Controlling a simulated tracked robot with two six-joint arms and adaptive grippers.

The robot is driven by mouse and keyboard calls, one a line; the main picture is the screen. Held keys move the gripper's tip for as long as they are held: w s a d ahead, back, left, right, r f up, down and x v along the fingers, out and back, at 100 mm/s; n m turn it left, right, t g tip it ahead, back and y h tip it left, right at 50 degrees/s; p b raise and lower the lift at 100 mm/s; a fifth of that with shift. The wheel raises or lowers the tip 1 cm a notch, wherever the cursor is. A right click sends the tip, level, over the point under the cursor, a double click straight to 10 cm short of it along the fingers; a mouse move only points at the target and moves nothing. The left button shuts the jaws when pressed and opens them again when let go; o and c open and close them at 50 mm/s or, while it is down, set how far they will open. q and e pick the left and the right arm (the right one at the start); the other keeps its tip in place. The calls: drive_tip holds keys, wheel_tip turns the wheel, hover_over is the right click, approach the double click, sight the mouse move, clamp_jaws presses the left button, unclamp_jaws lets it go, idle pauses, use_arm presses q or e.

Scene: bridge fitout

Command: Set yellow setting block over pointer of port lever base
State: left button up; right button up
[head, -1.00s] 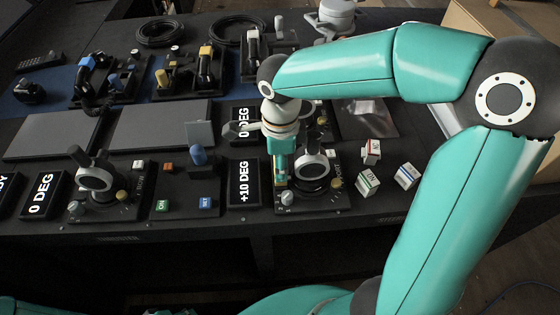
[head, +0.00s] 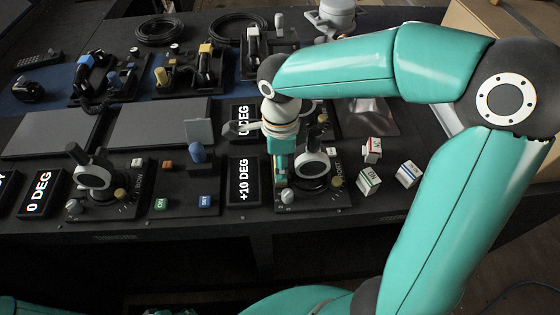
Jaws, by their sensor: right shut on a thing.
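The port lever base (head: 318,200) is a dark panel at the right of the console's front row, with a round grey-rimmed lever hub (head: 312,171). My right gripper (head: 280,180) points down over the left part of this base, beside the hub. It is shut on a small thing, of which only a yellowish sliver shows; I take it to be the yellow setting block. The gripper hides most of the block and the pointer, so I cannot tell whether they touch. My left gripper is not in view.
A +10 DEG display (head: 243,182) stands just left of the base. The bow lever base (head: 110,207) is farther left. Loose white marked blocks (head: 368,181) lie on the right.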

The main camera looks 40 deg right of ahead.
drive_tip(key=o, duration=1.3)
wheel_tip(320, 180, up, 12)
drive_tip(key=shift+f, duration=0.1)
idle(0.3)
idle(0.9)
wheel_tip(320, 180, down, 12)
drive_tip(key=shift+r+p, duration=0.35)
drive_tip(key=shift+r, duration=0.1)
